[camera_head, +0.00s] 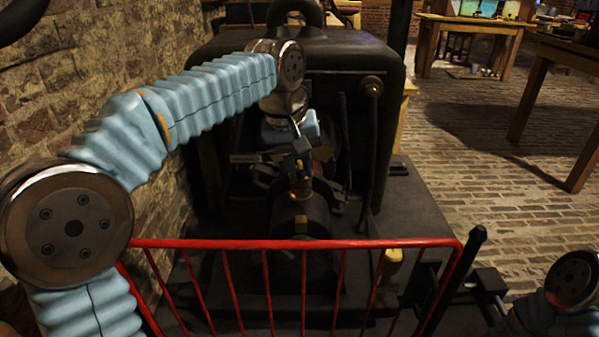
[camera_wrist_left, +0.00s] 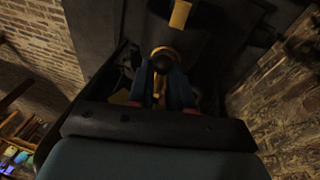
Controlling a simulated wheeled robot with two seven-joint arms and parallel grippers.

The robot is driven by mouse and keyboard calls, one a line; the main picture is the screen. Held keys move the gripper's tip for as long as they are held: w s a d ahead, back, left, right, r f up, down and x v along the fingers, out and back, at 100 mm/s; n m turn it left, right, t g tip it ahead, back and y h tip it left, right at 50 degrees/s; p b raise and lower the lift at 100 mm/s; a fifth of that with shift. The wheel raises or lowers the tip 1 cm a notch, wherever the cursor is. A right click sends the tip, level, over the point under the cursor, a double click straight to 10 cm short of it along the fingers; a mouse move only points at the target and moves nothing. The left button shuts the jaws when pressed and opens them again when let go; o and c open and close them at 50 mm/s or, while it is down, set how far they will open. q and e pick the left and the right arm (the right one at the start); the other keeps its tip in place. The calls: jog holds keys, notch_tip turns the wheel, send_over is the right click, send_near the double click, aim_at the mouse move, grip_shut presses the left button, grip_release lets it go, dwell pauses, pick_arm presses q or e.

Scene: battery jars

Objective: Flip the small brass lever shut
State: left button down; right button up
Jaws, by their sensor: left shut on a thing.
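The small brass lever (camera_head: 301,188) stands on a dark rounded housing at the front of the black machine. In the left wrist view its dark round knob (camera_wrist_left: 163,63) and a brass ring show between my fingers. My left gripper (camera_head: 303,163) reaches down onto the lever from above and behind. Its two fingers (camera_wrist_left: 173,92) are shut on the lever, around its knob end. The fingers and the dim light partly hide the lever's shaft and pivot. My right arm's joint shows at the lower right of the head view; its gripper is not seen.
A red railing (camera_head: 350,243) crosses in front of the machine, below the lever. The black machine body (camera_head: 355,55) rises behind it, with a brick wall (camera_head: 95,75) at left. Brick floor (camera_head: 485,160) lies open at right, with wooden tables (camera_head: 470,22) beyond.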

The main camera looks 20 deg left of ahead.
pick_arm(q)
jog(key=shift+s+f+t+b, duration=0.15)
jog(key=shift+f+t+b, duration=0.65)
jog(key=shift+b, duration=0.35)
jog(key=shift+r+t+y+b, duration=0.2)
jog(key=shift+t+y+b, duration=0.1)
jog(key=shift+t+b, duration=0.1)
pick_arm(e)
notch_tip(320, 180, down, 4)
jog(key=shift+w+f, duration=0.1)
jog(key=shift+f, duration=0.1)
pick_arm(q)
jog(key=shift+r, duration=0.1)
jog(key=c, duration=1.1)
grip_release()
jog(key=shift+r, duration=0.1)
pick_arm(e)
jog(key=shift+r, duration=0.2)
